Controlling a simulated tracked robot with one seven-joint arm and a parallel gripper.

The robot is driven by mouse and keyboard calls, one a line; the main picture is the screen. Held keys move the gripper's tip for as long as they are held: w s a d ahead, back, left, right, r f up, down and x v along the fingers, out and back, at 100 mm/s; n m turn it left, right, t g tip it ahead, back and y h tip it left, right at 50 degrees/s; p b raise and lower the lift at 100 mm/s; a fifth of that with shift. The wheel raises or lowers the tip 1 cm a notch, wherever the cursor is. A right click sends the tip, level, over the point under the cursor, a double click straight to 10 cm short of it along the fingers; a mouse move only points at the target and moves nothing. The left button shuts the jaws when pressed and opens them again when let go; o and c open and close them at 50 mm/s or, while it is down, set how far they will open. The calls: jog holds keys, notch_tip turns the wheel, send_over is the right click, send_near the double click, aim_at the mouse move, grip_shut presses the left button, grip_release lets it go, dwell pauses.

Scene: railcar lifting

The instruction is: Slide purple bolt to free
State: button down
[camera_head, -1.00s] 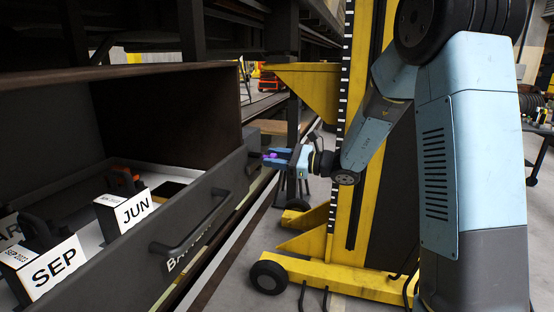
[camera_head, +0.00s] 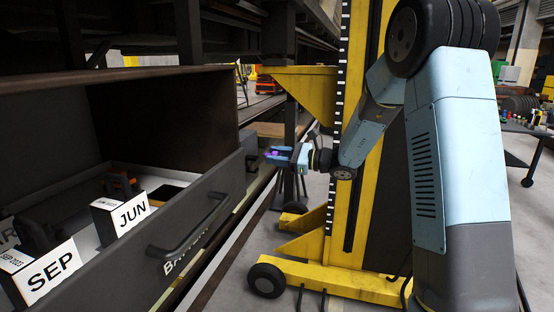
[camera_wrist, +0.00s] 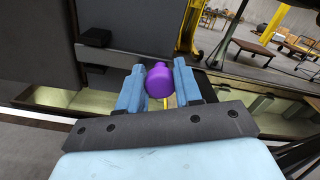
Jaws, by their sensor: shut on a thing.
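The purple bolt (camera_wrist: 159,80) shows in the wrist view as a rounded purple knob between the two blue fingers of my gripper (camera_wrist: 159,88). The fingers are shut on it from both sides. In the head view the bolt (camera_head: 273,153) is a small purple spot at the tips of my gripper (camera_head: 276,156), beside the right end of the dark drawer unit. The rest of the bolt and what it sits in are hidden or too small to tell.
An open dark drawer (camera_head: 150,256) with a bar handle (camera_head: 190,229) holds battery blocks marked SEP (camera_head: 50,270) and JUN (camera_head: 132,214). A yellow wheeled lift (camera_head: 345,280) stands right behind my arm. A table (camera_head: 520,128) with small items is at the far right.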

jog(key=shift+r, duration=0.1)
jog(key=c, duration=0.8)
grip_release()
jog(key=shift+w, duration=0.1)
jog(key=v, duration=1.3)
jog(key=shift+d, duration=0.4)
